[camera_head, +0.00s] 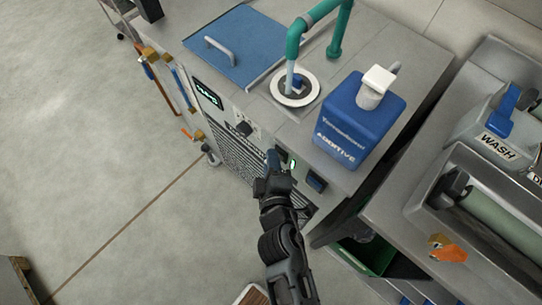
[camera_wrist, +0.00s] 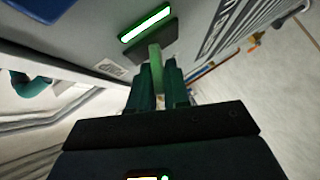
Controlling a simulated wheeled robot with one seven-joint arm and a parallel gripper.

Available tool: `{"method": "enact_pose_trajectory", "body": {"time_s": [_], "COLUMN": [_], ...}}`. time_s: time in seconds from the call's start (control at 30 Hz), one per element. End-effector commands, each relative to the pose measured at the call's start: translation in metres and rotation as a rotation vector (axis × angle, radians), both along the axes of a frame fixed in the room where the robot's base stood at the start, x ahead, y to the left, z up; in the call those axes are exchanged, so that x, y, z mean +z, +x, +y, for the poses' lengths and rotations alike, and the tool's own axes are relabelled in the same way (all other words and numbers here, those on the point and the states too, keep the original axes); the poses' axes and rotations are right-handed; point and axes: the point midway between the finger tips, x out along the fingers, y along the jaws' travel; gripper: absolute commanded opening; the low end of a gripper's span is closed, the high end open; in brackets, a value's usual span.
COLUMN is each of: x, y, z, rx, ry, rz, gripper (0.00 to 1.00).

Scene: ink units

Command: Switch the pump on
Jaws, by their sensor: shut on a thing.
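The grey ink unit (camera_head: 240,105) has a front panel with a lit green indicator (camera_head: 293,164). In the wrist view the indicator (camera_wrist: 146,23) glows as a bright bar above a dark plate. A greenish switch lever (camera_wrist: 155,58) stands out from the plate. My gripper (camera_head: 273,159) is at the panel, just left of the indicator. In the wrist view my gripper (camera_wrist: 158,78) has its two fingers closed around the lever. The lever's lower part is hidden between the fingers, and in the head view my gripper covers it.
A blue additive jug (camera_head: 360,120) stands on the unit's top, near a teal pipe (camera_head: 318,15) entering a round port. A black knob (camera_head: 244,129) and another dark switch (camera_head: 316,181) flank my gripper. A wash station (camera_head: 495,145) is at right. Floor is clear at left.

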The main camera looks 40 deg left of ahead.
Motion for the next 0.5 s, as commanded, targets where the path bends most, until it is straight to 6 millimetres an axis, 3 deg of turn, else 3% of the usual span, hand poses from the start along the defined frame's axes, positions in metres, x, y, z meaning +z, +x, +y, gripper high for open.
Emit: {"method": "enact_pose_trajectory", "body": {"time_s": [0.23, 0.27, 0.5], "x": [0.0001, 0.0001, 0.0002], "y": [0.0005, 0.0005, 0.0003], "z": [-0.0002, -0.0002, -0.0001], "rx": [-0.001, -0.001, -0.001], "ry": [0.002, 0.002, 0.001], "rz": [0.001, 0.001, 0.000], "gripper": [0.00, 0.17, 0.37]}}
